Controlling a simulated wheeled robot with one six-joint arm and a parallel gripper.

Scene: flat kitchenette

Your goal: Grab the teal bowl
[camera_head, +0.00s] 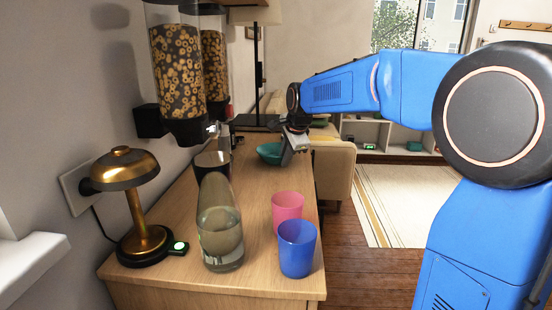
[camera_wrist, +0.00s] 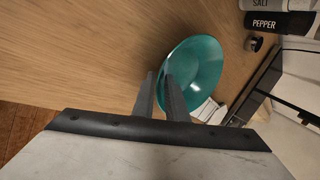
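The teal bowl (camera_head: 268,153) is at the far part of the wooden counter, beside my gripper (camera_head: 293,145). The wrist view shows the bowl (camera_wrist: 200,70) from above, with its inside facing the camera. In that view the two fingers of my gripper (camera_wrist: 160,80) are close together at the bowl's near left rim. One finger is outside the rim and the other overlaps the bowl's inside, with the rim between them. The gripper looks shut on the rim, and the fingers hide part of it. I cannot tell whether the bowl is clear of the counter.
A pink cup (camera_head: 287,210), a blue cup (camera_head: 297,248) and a clear glass vessel (camera_head: 220,235) stand on the near counter. A brass lamp (camera_head: 140,210) is at left. Cereal dispensers (camera_head: 178,75) hang above. Salt and pepper containers (camera_wrist: 280,22) are beyond the bowl.

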